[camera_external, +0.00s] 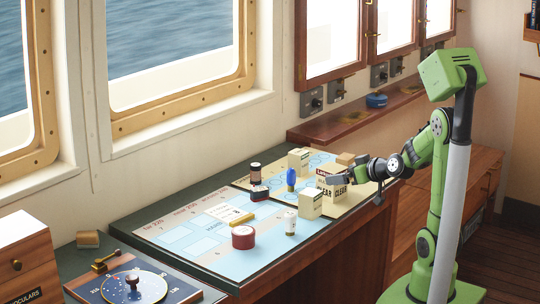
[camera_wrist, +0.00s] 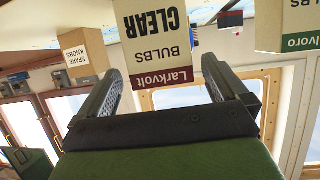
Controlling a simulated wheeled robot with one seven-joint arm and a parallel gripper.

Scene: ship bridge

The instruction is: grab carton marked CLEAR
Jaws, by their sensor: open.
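The carton marked CLEAR (camera_external: 328,190) is cream with a dark red Larkvolt band. It stands on the chart table, partly covered by my gripper in the external view. My gripper (camera_external: 350,177) is at its right side, low over the table. In the wrist view, which is upside down, the carton (camera_wrist: 155,35) reads "Larkvolt BULBS CLEAR" and lies ahead, lined up with the gap between the fingers of my gripper (camera_wrist: 160,66). The fingers are apart and hold nothing. I cannot tell whether either finger touches the carton.
A cream and green carton (camera_external: 310,204) and a white bottle (camera_external: 290,222) stand left of it. Another carton (camera_external: 299,160), a blue object (camera_external: 291,178) and a dark jar (camera_external: 255,172) stand farther back. A SPARE KNOBS box (camera_wrist: 84,50) is near. A red tin (camera_external: 243,237) is in front.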

